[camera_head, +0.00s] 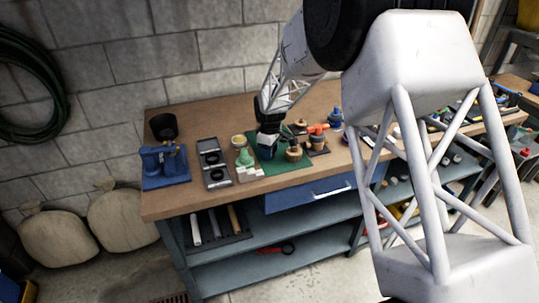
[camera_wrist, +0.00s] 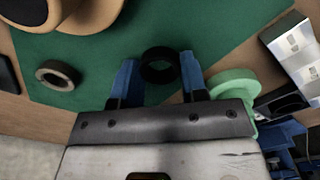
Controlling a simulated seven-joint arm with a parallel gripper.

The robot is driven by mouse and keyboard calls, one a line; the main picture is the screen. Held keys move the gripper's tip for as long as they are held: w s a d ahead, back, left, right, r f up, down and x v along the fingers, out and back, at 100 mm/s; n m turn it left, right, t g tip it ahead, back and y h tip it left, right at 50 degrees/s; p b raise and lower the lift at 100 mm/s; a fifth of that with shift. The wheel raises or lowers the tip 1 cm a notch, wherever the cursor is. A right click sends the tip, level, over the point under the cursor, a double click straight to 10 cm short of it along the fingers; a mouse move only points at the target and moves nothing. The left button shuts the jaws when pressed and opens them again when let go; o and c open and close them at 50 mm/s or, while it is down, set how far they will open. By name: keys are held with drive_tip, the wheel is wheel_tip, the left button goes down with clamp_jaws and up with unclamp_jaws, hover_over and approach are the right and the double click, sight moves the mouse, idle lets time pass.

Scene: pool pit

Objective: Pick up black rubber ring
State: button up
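The black rubber ring (camera_wrist: 160,65) lies over the green mat in the wrist view, between the two blue fingers of my gripper (camera_wrist: 159,62). Its sides come up close to both fingertips. I cannot tell whether the fingers touch it or whether it is lifted. In the head view my gripper (camera_head: 267,141) is low over the green mat (camera_head: 272,170) on the workbench, and the ring cannot be made out there.
A grey ring (camera_wrist: 57,75) lies left of the gripper in the wrist view, near a tan round object (camera_wrist: 90,14). A pale green round piece (camera_wrist: 232,82) is close by the right finger. A blue vise (camera_head: 165,166) and a grey tray (camera_head: 213,182) stand left on the bench.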

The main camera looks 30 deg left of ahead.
drive_tip(key=c, duration=0.4)
drive_tip(key=shift+o, duration=0.2)
drive_tip(key=shift+r, duration=0.15)
drive_tip(key=shift+r, duration=1.45)
drive_tip(key=shift+s+d+r, duration=0.15)
drive_tip(key=shift+s+r, duration=0.05)
drive_tip(key=shift+s, duration=0.05)
drive_tip(key=s+d+r, duration=0.1)
drive_tip(key=s+d, duration=0.8)
drive_tip(key=s, duration=0.3)
drive_tip(key=shift+d+r, duration=0.2)
drive_tip(key=shift+d, duration=0.05)
drive_tip(key=shift+s, duration=0.1)
